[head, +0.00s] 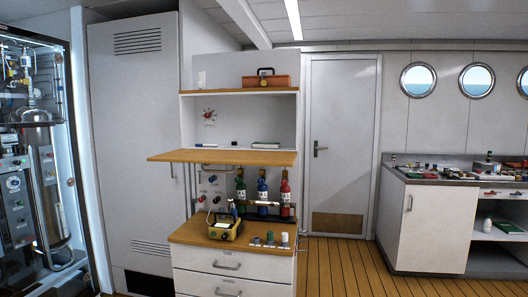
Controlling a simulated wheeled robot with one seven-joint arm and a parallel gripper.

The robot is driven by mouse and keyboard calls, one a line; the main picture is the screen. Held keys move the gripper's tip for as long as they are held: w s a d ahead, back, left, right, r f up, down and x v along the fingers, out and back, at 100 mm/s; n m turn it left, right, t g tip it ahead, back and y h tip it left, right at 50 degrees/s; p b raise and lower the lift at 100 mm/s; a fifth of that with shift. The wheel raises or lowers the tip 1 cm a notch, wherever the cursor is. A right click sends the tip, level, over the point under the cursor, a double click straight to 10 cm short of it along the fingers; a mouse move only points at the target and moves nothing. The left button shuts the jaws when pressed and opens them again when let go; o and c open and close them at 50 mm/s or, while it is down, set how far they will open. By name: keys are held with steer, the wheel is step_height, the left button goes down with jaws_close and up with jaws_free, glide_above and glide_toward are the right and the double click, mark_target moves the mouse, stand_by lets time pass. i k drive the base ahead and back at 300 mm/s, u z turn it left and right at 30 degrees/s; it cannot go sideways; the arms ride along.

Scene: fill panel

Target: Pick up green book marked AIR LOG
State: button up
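I cannot make out any AIR LOG lettering in the head view. A small flat book-like thing (266,145) lies on the wooden fold-out shelf of the white cabinet, pale on top, its colour too small to be sure of. A flat dark green thing (510,227) lies on the open shelf under the right-hand counter; it could be a book, but no marking is readable. My gripper is not in view.
The fold-out shelf (222,157) juts out above green, blue and red bottles (262,190) and a yellow instrument (225,228). A red toolbox (266,80) sits on the top shelf. The right counter (425,177) is cluttered. Wooden floor (335,265) is clear between.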

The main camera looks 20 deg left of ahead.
mark_target(270, 145)
steer(key=u, duration=1.55)
steer(key=i, duration=1)
steer(key=z, duration=0.1)
